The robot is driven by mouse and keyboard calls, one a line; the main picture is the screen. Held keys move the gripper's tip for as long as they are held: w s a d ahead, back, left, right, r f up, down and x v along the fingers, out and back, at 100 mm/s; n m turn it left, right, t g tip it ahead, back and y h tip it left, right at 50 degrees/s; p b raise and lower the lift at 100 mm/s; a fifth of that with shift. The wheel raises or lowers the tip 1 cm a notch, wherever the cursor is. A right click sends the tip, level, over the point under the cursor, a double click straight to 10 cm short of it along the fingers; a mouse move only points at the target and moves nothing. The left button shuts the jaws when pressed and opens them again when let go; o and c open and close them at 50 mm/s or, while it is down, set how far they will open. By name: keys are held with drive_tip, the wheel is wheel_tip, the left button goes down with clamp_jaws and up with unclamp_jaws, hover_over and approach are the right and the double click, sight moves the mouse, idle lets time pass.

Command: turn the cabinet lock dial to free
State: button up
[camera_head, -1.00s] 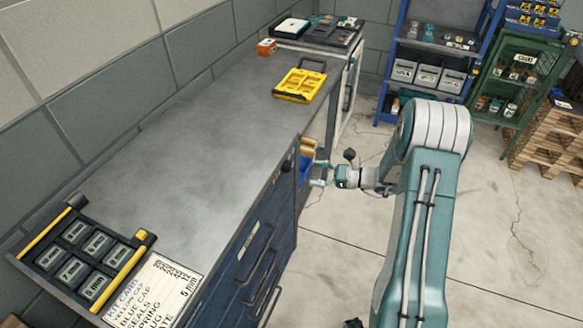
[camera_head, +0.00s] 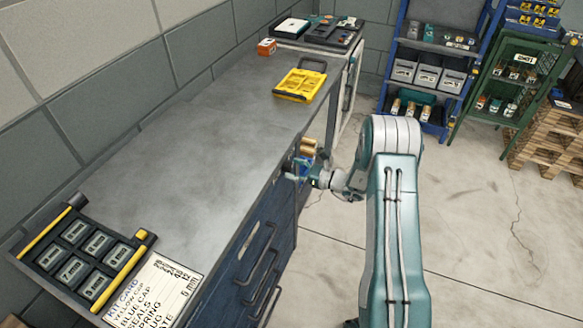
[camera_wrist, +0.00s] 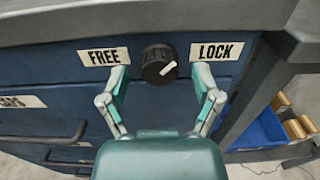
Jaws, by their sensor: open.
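The lock dial (camera_wrist: 159,65) is a round black knob with a white pointer mark, on the dark blue cabinet front (camera_wrist: 60,70) below the worktop edge. Its mark points up and right, towards the LOCK label (camera_wrist: 214,51). The FREE label (camera_wrist: 104,57) is on its left. My gripper (camera_wrist: 160,80) is open in the wrist view, with one finger on each side of the dial and a gap on both sides. In the head view my gripper (camera_head: 301,174) is at the cabinet's front face, and the dial is mostly hidden there.
Drawer handles (camera_wrist: 50,135) stick out below and left of the dial. A blue bin (camera_wrist: 262,130) with tan blocks is at the right. On the worktop are a yellow case (camera_head: 300,84) and a black tray of labelled boxes (camera_head: 45,258). The floor to the right is clear.

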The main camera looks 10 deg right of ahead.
drive_tip(key=shift+w+a, duration=0.25)
drive_tip(key=shift+a, duration=0.1)
clamp_jaws()
drive_tip(key=shift+n, duration=2.8)
unclamp_jaws()
